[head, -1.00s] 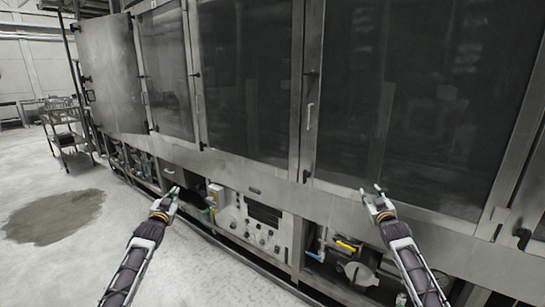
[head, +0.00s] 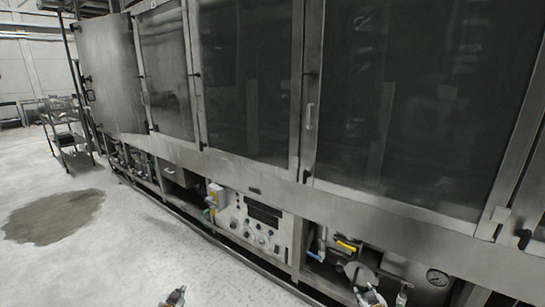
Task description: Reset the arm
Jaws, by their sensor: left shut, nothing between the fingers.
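My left gripper (head: 174,296) is at the bottom edge of the head view, low over the pale floor. It is shut with nothing between its fingers. My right gripper (head: 369,294) is at the bottom edge further right, in front of the washer's lower equipment bay. Only its tip end shows, small and partly cut off, so its opening is unclear. Both arms are otherwise below the picture.
The tunnel washer (head: 240,160) spans the view, its large dark-glass doors closed. A control panel (head: 262,222) with knobs sits below them. A metal cart (head: 68,130) stands at the far left. A dark wet patch (head: 52,216) lies on the open floor.

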